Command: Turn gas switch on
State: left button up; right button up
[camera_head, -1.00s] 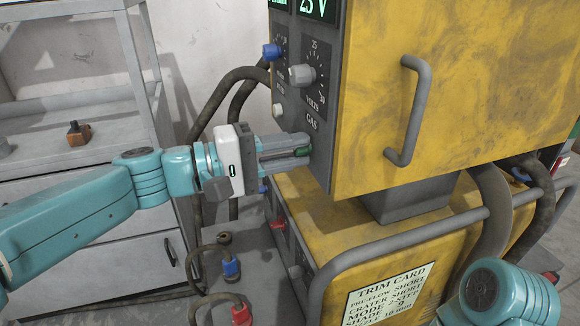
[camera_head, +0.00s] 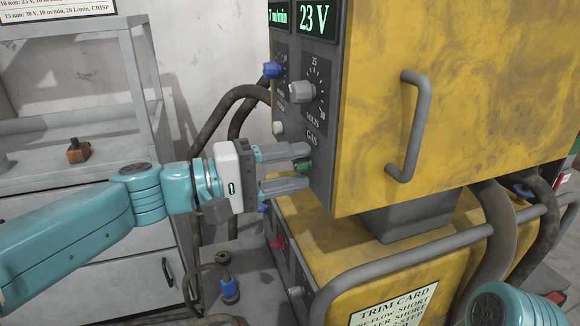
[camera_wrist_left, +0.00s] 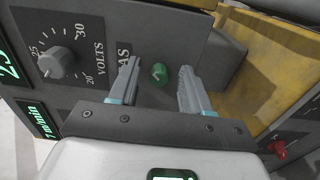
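The gas switch is a small green knob (camera_head: 304,166) under the GAS label on the grey front panel of the yellow machine (camera_head: 440,90). It also shows in the left wrist view (camera_wrist_left: 159,73), with the label partly hidden by a finger. My left gripper (camera_head: 297,168) is at the panel with its fingers open, one above and one below the knob. In the left wrist view the left gripper (camera_wrist_left: 156,84) has a clear gap on both sides of the knob. My right gripper is not in view; part of my right arm shows at the lower right.
A grey volts knob (camera_head: 302,91) and a blue knob (camera_head: 271,70) sit higher on the panel, below a display reading 23 V (camera_head: 315,18). A handle (camera_head: 410,125) stands out from the yellow side. Hoses hang behind the left gripper.

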pick_arm(q)
jog(key=p+v, duration=0.2)
jog(key=v, duration=1.4)
jog(key=shift+a, duration=0.2)
